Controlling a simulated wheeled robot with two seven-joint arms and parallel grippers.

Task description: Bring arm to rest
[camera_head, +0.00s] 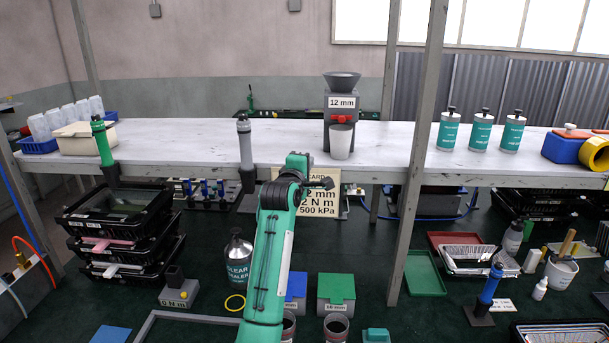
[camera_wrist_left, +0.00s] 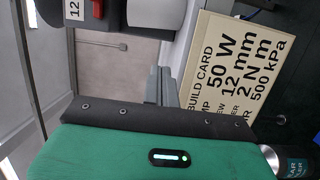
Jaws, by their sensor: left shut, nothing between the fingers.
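My left arm (camera_head: 270,255) is green and rises from the bottom middle of the head view, bending at its upper end near the front edge of the shelf. My left gripper (camera_head: 327,183) is small and dark there, in front of the build card (camera_head: 322,208); it is shut and holds nothing. In the left wrist view the green wrist housing (camera_wrist_left: 160,150) fills the bottom, and the build card (camera_wrist_left: 228,72) shows sideways on the right. The arm hides part of the card in the head view. My right gripper is not in view.
The white shelf (camera_head: 205,148) carries a 12 mm dispenser (camera_head: 341,110) with a cup (camera_head: 341,141), and several teal-labelled bottles (camera_head: 480,131). A grey post (camera_head: 415,160) stands right of the arm. Below are a sealer bottle (camera_head: 238,258), green bin (camera_head: 336,288) and stacked black trays (camera_head: 125,235).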

